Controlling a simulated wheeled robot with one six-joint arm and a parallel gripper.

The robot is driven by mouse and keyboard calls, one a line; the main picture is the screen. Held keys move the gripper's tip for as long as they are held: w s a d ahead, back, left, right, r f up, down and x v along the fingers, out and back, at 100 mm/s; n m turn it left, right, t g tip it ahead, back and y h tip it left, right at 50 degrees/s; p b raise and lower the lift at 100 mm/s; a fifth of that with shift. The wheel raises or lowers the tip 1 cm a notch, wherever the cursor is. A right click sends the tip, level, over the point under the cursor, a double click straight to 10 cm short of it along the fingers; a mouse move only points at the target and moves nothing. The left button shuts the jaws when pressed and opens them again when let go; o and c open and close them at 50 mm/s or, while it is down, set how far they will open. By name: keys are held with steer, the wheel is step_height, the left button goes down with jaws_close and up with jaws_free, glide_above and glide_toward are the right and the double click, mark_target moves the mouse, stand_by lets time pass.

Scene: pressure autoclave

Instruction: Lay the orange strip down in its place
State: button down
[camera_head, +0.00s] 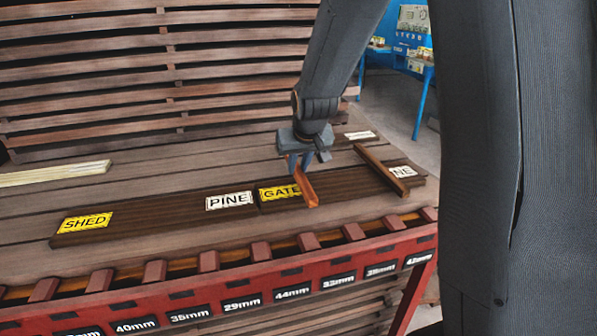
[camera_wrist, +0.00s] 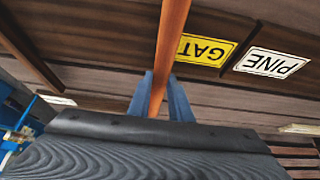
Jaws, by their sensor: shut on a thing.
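The orange strip (camera_head: 306,187) is a short, narrow bar held in my gripper (camera_head: 306,160). The fingers are shut on it, one on each side, as the wrist view (camera_wrist: 160,95) also shows. In the head view the strip is just right of the yellow GATE label (camera_head: 280,193), over the right dark board (camera_head: 340,191). I cannot tell whether the strip touches the board. A darker brown strip (camera_head: 382,168) lies across the same board further right, by a partly covered white label ending in NE (camera_head: 402,171).
A left dark board (camera_head: 140,218) carries a yellow SHED label (camera_head: 85,222) and a white PINE label (camera_head: 231,200). A red rack (camera_head: 215,283) with slots and millimetre labels runs along the front. A pale stick (camera_head: 55,173) lies at the left. A blue table (camera_head: 400,62) stands behind.

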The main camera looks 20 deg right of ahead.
steer(key=shift+f, duration=1.3)
steer(key=shift+f, duration=0.15)
steer(key=c, duration=1.6)
jaws_free()
steer(key=shift+s+r, duration=0.1)
steer(key=shift+r, duration=0.3)
steer(key=b+v, duration=0.1)
steer(key=v, duration=1)
steer(key=shift+s+b, duration=0.25)
steer(key=shift+b, duration=0.05)
steer(key=s+f+g, duration=0.1)
steer(key=s+f, duration=0.3)
steer(key=s, duration=0.2)
steer(key=s+f+g, duration=0.2)
steer(key=s+f, duration=0.2)
steer(key=s, duration=0.2)
steer(key=s+f+g, duration=0.1)
steer(key=s+f, duration=0.3)
steer(key=s, duration=0.3)
steer(key=shift+f+g, duration=0.2)
steer(key=shift+g, duration=0.1)
